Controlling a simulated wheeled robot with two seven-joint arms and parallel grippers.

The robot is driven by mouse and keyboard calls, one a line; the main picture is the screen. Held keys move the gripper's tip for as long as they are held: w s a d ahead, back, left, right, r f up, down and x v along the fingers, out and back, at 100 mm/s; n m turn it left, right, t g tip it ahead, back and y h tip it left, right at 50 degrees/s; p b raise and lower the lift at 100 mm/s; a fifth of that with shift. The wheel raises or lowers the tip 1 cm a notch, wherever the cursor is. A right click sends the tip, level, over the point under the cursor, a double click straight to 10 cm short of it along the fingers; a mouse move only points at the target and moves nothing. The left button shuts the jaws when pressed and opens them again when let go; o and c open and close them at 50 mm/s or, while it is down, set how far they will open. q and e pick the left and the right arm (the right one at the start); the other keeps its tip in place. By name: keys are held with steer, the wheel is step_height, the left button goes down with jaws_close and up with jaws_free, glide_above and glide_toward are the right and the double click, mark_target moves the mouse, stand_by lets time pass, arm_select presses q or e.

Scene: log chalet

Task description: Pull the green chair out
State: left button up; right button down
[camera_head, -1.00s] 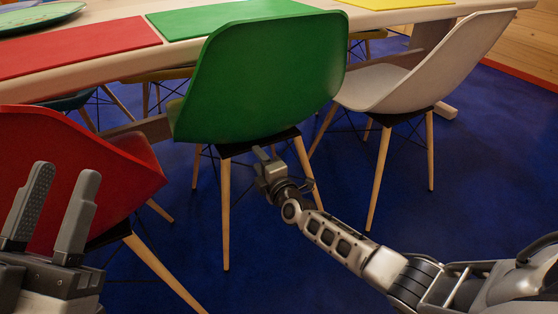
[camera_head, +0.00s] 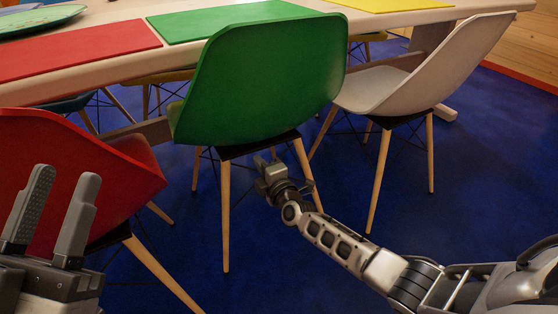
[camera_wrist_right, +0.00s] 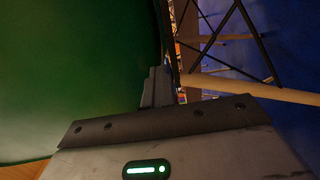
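The green chair (camera_head: 262,80) stands at the table with its back towards me, its wooden legs on the blue floor. My right gripper (camera_head: 265,160) is low behind it, just under the rear of the dark seat base and between the rear legs. In the right wrist view the green shell (camera_wrist_right: 65,70) fills the left side, close to the gripper's fingers (camera_wrist_right: 158,86). The fingertips are dark and partly hidden, so I cannot tell whether they grip anything. My left gripper (camera_head: 48,215) is open and empty in front of the red chair.
The red chair (camera_head: 70,180) stands close on the left, and the white chair (camera_head: 430,75) on the right. The wooden table (camera_head: 110,65) is beyond, with red, green and yellow mats. Blue floor (camera_head: 265,270) is free behind the green chair.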

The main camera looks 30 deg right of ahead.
stand_by(0.8)
steer(key=c, duration=1.2)
jaws_free()
steer(key=shift+o, duration=0.2)
arm_select(q)
steer(key=shift+r, duration=0.1)
arm_select(e)
steer(key=shift+s, duration=0.1)
arm_select(q)
step_height(320, 180, down, 10)
steer(key=s+n+g+y+p, duration=0.1)
steer(key=n+g+y+p, duration=0.4)
steer(key=p, duration=0.3)
steer(key=shift+s+d+n+g+y, duration=0.15)
steer(key=shift+s+n+g+y, duration=0.2)
steer(key=shift+n, duration=0.45)
arm_select(e)
steer(key=s, duration=1.2)
steer(key=shift+d, duration=0.3)
